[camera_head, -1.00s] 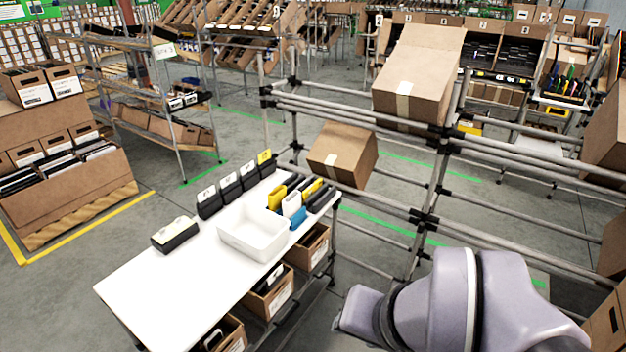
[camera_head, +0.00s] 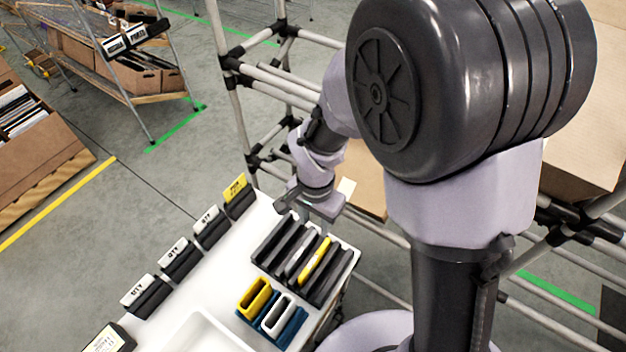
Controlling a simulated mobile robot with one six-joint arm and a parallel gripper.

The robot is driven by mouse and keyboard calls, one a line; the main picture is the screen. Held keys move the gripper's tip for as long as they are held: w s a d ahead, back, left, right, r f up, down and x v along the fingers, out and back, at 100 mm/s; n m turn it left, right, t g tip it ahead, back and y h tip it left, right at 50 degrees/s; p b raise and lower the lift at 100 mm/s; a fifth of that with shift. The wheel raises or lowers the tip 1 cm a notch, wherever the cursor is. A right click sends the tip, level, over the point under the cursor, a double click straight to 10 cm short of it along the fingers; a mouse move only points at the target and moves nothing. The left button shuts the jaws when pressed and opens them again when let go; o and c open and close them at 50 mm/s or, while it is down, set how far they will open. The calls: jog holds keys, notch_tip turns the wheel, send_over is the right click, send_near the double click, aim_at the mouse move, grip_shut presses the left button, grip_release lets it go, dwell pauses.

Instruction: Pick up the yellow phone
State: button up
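The yellow phone (camera_head: 315,261) stands on edge in a slot of a dark slotted rack (camera_head: 328,290) at the far right end of the white table. A grey or silver item (camera_head: 299,257) stands in the slot to its left. My gripper (camera_head: 296,208) is above the back edge of the rack, up and left of the yellow phone and apart from it. Its fingers are small and partly hidden by the wrist, so their opening is unclear. I see nothing held in it.
Yellow (camera_head: 254,297) and white (camera_head: 277,314) hollow holders in a blue base stand in front of the rack. A white bin (camera_head: 205,335) is nearer. Several labelled black holders (camera_head: 180,259) line the left edge. Metal pipe shelving (camera_head: 285,90) stands behind.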

jog(key=b, duration=0.5)
send_over(315, 258)
notch_tip(315, 258, down, 12)
jog(key=shift+r, duration=0.1)
notch_tip(315, 258, down, 6)
jog(key=b, duration=0.3)
jog(key=shift+r, duration=0.2)
grip_shut()
